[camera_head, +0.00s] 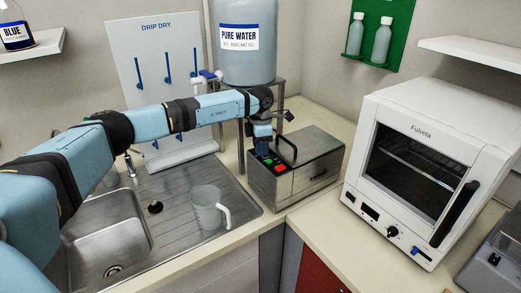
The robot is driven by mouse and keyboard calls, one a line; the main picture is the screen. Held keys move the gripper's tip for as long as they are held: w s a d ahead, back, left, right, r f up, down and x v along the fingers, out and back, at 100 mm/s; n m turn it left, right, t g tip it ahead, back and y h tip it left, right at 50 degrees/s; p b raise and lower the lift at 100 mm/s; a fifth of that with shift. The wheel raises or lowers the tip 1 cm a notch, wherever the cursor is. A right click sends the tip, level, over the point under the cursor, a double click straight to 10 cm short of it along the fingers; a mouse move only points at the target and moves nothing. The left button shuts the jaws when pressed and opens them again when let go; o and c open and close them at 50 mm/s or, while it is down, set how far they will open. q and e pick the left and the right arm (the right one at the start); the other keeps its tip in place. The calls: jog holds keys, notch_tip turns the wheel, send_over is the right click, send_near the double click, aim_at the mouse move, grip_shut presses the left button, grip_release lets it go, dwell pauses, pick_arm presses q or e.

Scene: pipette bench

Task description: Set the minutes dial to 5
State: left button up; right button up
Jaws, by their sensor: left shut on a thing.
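A steel box-shaped unit (310,183) with a black handle on its lid stands on the counter right of the sink. My left gripper (262,151) points down at the panel's far end, behind the green button, and is shut on the minutes dial. The gripper hides the dial, so its setting cannot be read. My right gripper is not in view.
A white oven (422,150) with its own knob stands to the right. A clear jug (207,208) stands on the draining board, near the sink (110,238). The pure water tank (248,50) is behind my gripper. Counter in front of the oven is clear.

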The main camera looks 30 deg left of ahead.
pick_arm(q)
jog(key=shift+m+b, duration=0.45)
jog(key=shift+m, duration=0.75)
jog(key=shift+r, duration=0.1)
jog(key=shift+w, duration=0.1)
jog(key=o, duration=0.6)
jog(key=shift+o, duration=0.2)
